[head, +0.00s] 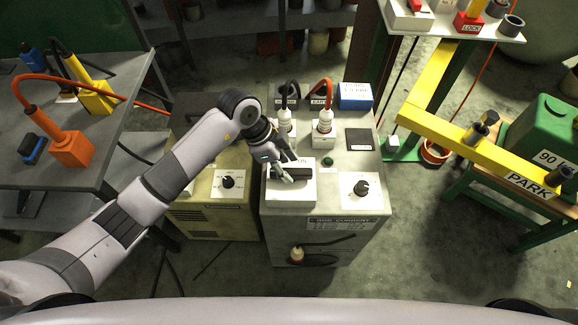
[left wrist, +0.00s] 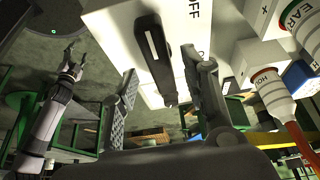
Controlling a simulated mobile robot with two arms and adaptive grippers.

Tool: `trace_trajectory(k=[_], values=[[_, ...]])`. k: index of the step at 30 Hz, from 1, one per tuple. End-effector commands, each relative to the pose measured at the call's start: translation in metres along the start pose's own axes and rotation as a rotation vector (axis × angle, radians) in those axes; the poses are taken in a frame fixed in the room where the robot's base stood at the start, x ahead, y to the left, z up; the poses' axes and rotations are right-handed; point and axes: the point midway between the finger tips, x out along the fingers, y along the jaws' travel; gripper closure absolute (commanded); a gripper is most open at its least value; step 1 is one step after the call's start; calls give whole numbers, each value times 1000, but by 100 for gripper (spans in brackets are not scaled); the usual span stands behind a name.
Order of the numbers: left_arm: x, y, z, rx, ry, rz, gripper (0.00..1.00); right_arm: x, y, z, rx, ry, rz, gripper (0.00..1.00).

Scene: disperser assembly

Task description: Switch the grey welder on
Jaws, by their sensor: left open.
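The grey welder (head: 318,238) is the grey cabinet at the middle of the head view. On its top is a white switch plate (head: 300,193) with a black switch handle (head: 296,173). In the left wrist view the black handle (left wrist: 157,58) stands by the letters OFF, with more lettering partly hidden. My left gripper (head: 282,172) is over the plate at the handle. Its fingers are open, with the handle lying between and beyond them; contact cannot be told. My right gripper (left wrist: 71,65) is small at the left of the left wrist view, away from the welder.
A dial (head: 361,188) sits right of the switch. A yellowish cabinet (head: 222,215) is close on the left, a yellow PARK beam (head: 480,150) on the right. Floor in front is mostly clear.

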Motion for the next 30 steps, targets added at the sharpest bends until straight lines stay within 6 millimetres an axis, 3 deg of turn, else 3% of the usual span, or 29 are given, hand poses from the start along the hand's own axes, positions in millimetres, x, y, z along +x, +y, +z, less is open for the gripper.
trace_trajectory(k=[6, 15, 30], values=[[19, 0, 0, -1, 1, 0, 58, -2, 0, 0, 0, 0, 0, 50], [22, 0, 0, 0, 1, -1, 58, -2, -2, 0, 1, 0, -3, 50], [21, 0, 0, 0, 1, -1, 91, -2, -4, -1, 1, 1, -5, 50]])
